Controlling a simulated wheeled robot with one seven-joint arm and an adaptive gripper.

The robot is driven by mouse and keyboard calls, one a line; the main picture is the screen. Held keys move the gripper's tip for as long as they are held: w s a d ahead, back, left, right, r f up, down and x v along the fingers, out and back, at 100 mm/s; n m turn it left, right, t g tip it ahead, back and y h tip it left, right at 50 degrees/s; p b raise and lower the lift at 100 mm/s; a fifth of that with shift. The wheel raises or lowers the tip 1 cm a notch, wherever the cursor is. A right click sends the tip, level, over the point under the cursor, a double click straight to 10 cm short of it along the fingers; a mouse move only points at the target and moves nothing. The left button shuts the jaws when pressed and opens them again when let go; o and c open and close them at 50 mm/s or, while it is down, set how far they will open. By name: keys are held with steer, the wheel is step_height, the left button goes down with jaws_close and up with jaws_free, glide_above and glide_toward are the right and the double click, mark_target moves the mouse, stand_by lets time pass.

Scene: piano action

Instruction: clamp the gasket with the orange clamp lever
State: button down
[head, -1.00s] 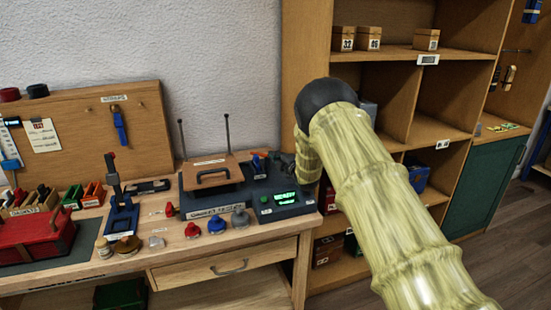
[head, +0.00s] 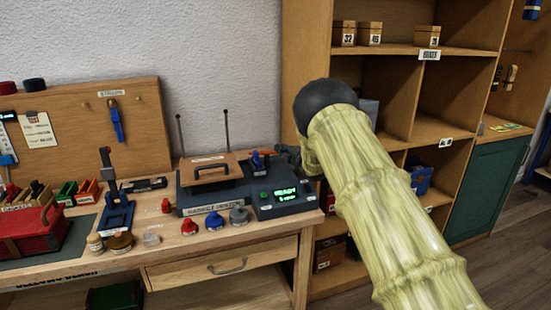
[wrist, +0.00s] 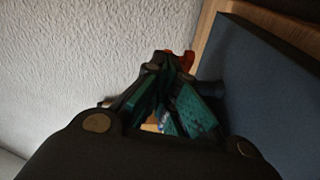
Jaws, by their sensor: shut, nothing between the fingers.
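The dark tester (head: 270,205) stands on the bench with a lit green display reading READY. A brown plate with a black handle (head: 212,171) lies on its left part; I cannot see the gasket. The clamp lever (head: 256,160) sits right of the plate. Its blue part shows, with only a little orange beside my gripper. My gripper (head: 284,153) is shut and empty just right of the lever. In the wrist view its fingers (wrist: 172,70) meet, and an orange-red piece (wrist: 187,60) shows just past their tips. I cannot tell whether they touch it.
Red, blue and grey knobs (head: 215,221) stand along the tester's front. Two thin rods (head: 180,136) rise behind the plate. A blue stand (head: 117,210) is at the left. A wooden shelf unit (head: 306,80) rises close behind my arm; the wall (head: 220,60) is behind the bench.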

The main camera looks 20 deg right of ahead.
steer(key=shift+w+d+b, duration=0.25)
steer(key=shift+b, duration=0.05)
steer(key=shift+w, duration=0.1)
stand_by(0.6)
stand_by(0.3)
